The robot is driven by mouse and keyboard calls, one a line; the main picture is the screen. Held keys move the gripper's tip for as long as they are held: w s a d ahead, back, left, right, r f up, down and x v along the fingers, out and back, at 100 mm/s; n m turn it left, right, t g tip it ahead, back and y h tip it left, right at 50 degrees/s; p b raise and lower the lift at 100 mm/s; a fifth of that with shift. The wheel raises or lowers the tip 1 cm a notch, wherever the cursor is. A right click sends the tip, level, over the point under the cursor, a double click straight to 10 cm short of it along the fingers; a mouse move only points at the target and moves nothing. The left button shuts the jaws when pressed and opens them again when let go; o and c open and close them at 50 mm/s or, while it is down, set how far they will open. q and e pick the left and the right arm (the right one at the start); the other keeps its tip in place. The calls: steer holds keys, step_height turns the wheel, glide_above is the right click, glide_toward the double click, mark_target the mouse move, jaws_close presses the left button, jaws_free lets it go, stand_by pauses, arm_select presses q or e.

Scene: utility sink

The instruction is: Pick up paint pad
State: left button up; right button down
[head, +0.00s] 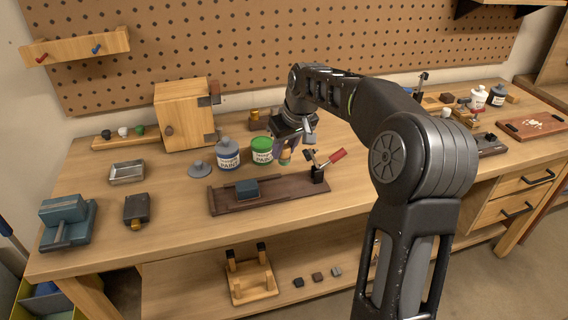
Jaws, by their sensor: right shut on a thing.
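My right gripper (287,146) is above the workbench, just right of the green paint can. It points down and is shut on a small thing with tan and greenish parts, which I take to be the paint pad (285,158). The fingers hide much of it, and its exact shape is too small to tell. It appears to hang just above the bench, behind the long dark wooden board (222,202). My left gripper is not in view.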

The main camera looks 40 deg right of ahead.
steer(key=shift+r, duration=0.75)
stand_by(0.3)
